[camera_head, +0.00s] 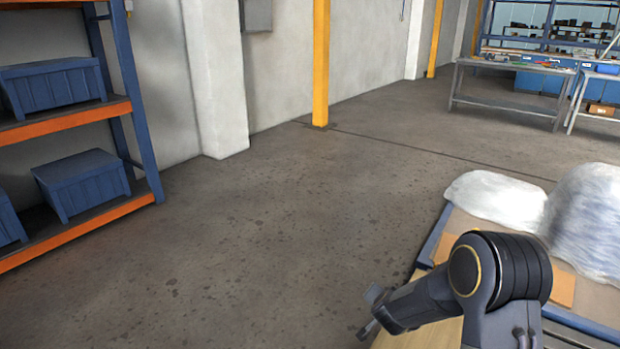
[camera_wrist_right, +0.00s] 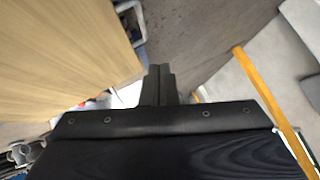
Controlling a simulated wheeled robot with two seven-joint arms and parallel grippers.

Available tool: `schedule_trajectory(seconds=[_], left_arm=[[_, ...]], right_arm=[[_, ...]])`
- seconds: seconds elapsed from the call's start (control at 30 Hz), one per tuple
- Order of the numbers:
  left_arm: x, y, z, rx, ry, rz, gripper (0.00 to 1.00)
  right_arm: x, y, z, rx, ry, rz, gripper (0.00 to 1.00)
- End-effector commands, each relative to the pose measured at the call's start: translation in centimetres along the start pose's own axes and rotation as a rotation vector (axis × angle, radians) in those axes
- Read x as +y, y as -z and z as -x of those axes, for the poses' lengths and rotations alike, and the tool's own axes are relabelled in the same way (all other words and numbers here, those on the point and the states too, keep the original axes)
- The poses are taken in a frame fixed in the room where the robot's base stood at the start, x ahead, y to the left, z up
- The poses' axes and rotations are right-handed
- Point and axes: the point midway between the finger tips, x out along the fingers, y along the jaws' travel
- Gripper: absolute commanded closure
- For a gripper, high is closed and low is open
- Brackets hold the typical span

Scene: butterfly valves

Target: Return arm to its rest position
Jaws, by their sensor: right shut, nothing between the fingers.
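My right arm (camera_head: 495,275) comes in at the lower right of the head view, bent at a dark joint with a gold ring. Its far end reaches down and left, where my right gripper (camera_head: 374,312) shows small and dark over the floor, beside the pallet's near edge. In the right wrist view the two dark fingers (camera_wrist_right: 160,84) lie together, shut and empty. No valve shows in either view. My left arm and gripper are out of view.
A pallet-like platform (camera_head: 440,238) with plastic-wrapped loads (camera_head: 497,199) stands at the right, close to my arm. A blue and orange rack (camera_head: 75,119) with blue bins stands left. A yellow post (camera_head: 320,65) and a workbench (camera_head: 505,98) are behind. The middle floor (camera_head: 260,240) is clear.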

Motion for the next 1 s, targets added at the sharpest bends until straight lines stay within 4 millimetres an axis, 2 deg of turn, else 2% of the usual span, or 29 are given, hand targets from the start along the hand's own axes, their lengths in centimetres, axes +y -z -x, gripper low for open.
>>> schedule_trajectory(seconds=[0.03, 0.17, 0.3, 0.37, 0.5, 0.6, 0.7, 0.8, 1.0], left_arm=[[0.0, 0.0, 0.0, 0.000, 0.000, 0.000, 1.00], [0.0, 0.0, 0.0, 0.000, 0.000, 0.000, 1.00], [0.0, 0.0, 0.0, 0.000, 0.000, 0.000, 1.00], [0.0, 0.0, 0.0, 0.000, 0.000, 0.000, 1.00], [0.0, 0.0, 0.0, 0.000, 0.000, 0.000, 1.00], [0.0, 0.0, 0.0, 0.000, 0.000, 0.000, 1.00], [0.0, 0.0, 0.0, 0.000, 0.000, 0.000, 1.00], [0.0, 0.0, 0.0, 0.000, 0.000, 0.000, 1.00], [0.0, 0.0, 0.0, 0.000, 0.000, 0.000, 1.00]], right_arm=[[-0.6, 1.1, 1.6, -0.022, 0.035, -0.012, 1.00], [-2.0, 2.9, 7.6, -0.127, 0.153, -0.016, 1.00], [-2.2, 3.5, 15.6, -0.246, 0.281, 0.033, 1.00], [-1.8, 3.3, 19.1, -0.291, 0.325, 0.067, 1.00], [0.5, 1.7, 26.7, -0.377, 0.394, 0.176, 1.00], [2.6, -0.1, 30.8, -0.424, 0.406, 0.255, 1.00], [4.7, -1.7, 33.6, -0.454, 0.400, 0.322, 1.00], [6.6, -3.2, 35.6, -0.475, 0.382, 0.377, 1.00], [10.3, -5.9, 38.4, -0.505, 0.326, 0.465, 1.00]])
